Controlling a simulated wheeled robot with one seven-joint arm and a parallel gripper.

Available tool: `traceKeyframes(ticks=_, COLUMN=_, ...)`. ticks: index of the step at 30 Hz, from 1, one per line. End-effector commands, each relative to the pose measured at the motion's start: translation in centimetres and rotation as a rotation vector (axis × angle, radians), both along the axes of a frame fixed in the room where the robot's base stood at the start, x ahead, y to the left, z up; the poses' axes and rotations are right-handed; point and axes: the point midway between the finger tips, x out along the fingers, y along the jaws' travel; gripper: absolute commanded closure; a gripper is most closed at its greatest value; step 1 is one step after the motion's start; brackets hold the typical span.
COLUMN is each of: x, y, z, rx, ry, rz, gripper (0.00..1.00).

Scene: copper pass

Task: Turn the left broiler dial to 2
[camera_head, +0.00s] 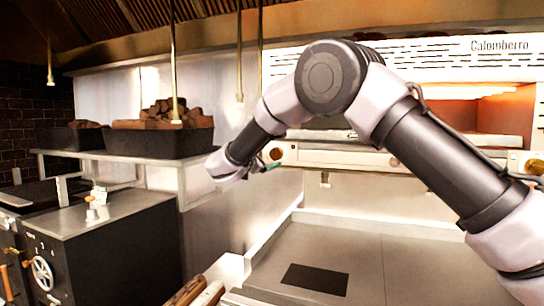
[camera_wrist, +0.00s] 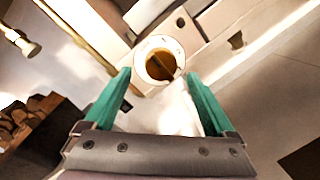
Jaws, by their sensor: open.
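The left broiler dial (camera_wrist: 160,62) is a brass knob on a round white plate, seen in the wrist view just ahead of my fingertips. It also shows in the head view (camera_head: 276,154) at the left end of the broiler's front panel. My gripper (camera_wrist: 160,84) is open, with its two teal fingers spread to either side of the dial's lower part and nothing between them. I cannot tell whether either finger touches the dial. The dial's marks are too small to read. In the head view my gripper (camera_head: 268,166) is small and beside the dial.
The broiler (camera_head: 400,160) glows orange inside, and another brass dial (camera_head: 533,167) sits at its right end. A shelf (camera_head: 110,157) at left holds dark bins of wood. A steel counter (camera_head: 340,255) lies below. Thin rods hang from the hood.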

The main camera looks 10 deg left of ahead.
Motion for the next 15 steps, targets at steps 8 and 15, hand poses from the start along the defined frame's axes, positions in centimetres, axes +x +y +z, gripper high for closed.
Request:
traceKeyframes(ticks=8, x=2.9, y=-0.8, z=0.0, rx=0.001, ry=0.0, rz=-0.001, gripper=0.1)
traceKeyframes(ticks=15, x=3.0, y=-0.8, z=0.0, rx=0.0, ry=0.001, rz=0.0, gripper=0.1)
